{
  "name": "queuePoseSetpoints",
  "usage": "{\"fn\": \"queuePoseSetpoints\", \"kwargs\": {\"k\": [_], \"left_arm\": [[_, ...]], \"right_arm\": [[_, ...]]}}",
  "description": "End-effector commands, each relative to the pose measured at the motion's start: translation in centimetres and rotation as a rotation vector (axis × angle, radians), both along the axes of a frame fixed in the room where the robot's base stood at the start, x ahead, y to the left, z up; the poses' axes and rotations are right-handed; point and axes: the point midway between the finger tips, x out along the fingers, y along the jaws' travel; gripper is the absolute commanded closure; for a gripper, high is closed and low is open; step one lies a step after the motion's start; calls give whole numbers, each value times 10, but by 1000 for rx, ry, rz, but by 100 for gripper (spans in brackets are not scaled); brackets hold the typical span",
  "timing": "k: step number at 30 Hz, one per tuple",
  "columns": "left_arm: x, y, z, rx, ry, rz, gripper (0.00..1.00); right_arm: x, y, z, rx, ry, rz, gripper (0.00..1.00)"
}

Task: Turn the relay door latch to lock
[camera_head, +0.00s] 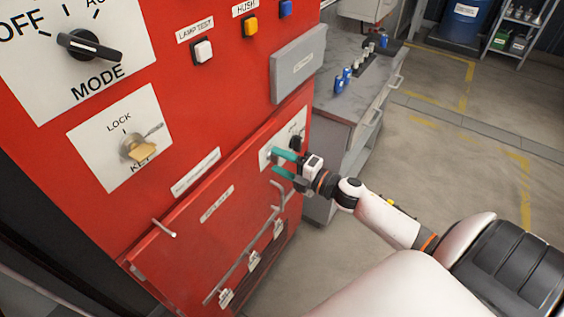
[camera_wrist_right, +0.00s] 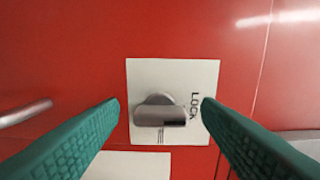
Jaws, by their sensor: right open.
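The relay door latch (camera_wrist_right: 160,112) is a silver knob with a flat bar, on a white plate (camera_wrist_right: 140,75) marked LOCK on the red panel. In the right wrist view its bar lies across the picture, with LOCK at its right. In the head view the plate (camera_head: 298,122) is partly hidden by my right gripper. My right gripper (camera_head: 274,162) is open, with teal fingers in front of the lower door. In the right wrist view the fingertips (camera_wrist_right: 161,104) show on either side of the latch; whether they touch it I cannot tell. My left gripper is not in view.
A bar handle (camera_head: 279,197) stands out from the door (camera_head: 185,235) just below my right gripper. A key switch (camera_head: 138,148), MODE knob (camera_head: 88,45) and push buttons are above. A grey workbench (camera_head: 345,105) stands right behind the cabinet.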

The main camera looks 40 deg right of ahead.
Motion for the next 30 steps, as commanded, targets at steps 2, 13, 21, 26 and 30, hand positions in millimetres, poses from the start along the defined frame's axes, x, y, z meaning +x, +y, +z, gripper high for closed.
{"fn": "queuePoseSetpoints", "kwargs": {"k": [2,13,21,26,30], "left_arm": [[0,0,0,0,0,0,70],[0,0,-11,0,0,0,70],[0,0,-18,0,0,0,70],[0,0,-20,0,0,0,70],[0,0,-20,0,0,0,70]], "right_arm": [[0,0,0,0,0,0,42],[-45,-18,-3,1,4,0,42],[-91,-37,-2,1,4,-1,42],[-106,-44,-1,1,1,-1,42],[-111,-46,0,0,0,0,42]]}}
